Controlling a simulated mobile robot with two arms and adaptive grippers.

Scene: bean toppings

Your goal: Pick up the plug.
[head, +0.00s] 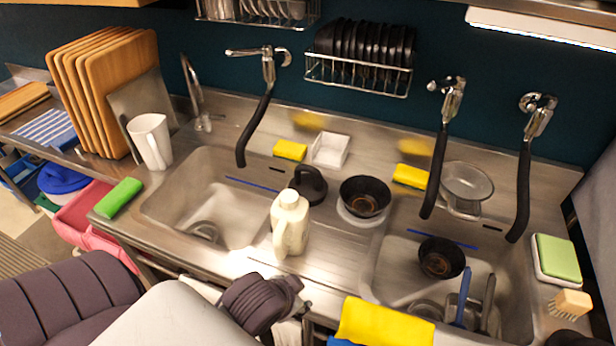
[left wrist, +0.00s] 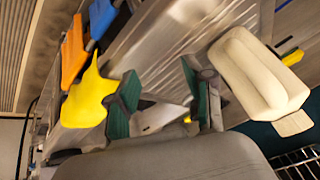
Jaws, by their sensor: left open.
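A black round object with a raised top, which looks like the plug (head: 309,186), sits on the steel counter between the two sinks in the head view. It is behind and slightly right of a cream jug (head: 290,222). My left gripper (head: 297,301) is at the counter's front edge, in front of the jug and apart from the plug. In the left wrist view, its green-padded fingers (left wrist: 165,108) are spread with nothing between them. The jug (left wrist: 250,70) is beyond them at upper right. I cannot make out the plug in that view. My right gripper is not identifiable.
A black bowl (head: 365,197) stands right of the plug, with a white dish (head: 330,150) behind it. A yellow cloth (head: 385,322) hangs at the front edge. Black hoses hang behind.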

